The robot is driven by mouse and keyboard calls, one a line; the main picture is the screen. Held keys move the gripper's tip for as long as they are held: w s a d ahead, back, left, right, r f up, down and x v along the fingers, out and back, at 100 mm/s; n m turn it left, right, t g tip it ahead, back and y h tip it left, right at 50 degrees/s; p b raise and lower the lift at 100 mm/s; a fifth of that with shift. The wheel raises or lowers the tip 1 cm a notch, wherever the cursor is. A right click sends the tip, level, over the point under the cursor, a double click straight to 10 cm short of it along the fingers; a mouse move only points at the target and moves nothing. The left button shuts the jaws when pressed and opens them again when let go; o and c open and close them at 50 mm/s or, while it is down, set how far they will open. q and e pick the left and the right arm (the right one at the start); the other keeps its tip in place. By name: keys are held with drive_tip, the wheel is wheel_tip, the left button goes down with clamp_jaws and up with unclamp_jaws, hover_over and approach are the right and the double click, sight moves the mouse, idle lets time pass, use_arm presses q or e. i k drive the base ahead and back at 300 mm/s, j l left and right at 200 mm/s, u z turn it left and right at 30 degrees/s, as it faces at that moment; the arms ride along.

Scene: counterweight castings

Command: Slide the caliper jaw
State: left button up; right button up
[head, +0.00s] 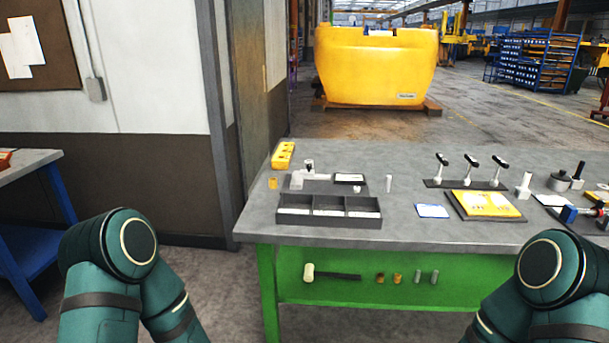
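No caliper can be made out for certain at this distance. A blue tool (574,214) lies at the right end of the grey workbench (400,238), partly cut off by the picture edge. A small light-grey device (310,178) sits on a dark base behind a three-compartment tray (329,219) at the bench's left. I cannot tell whether either is the caliper. My two green arms show at the lower left and lower right, in front of the bench. Neither gripper is in the picture.
Three black-handled tools (472,168) stand on a dark strip near the bench's middle. A yellow plate (487,204) lies in front. A mallet (330,273) shows below the benchtop. A large yellow casting (375,66) stands behind. The benchtop between tray and yellow plate is mostly clear.

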sight(307, 173)
drive_tip(key=i+j, duration=0.35)
drive_tip(key=j, duration=0.15)
drive_tip(key=i+j, duration=0.4)
drive_tip(key=j+z, duration=0.15)
drive_tip(key=z, duration=0.25)
drive_tip(key=i+j+z, duration=0.15)
drive_tip(key=z, duration=0.25)
drive_tip(key=j+z, duration=0.2)
drive_tip(key=z, duration=0.15)
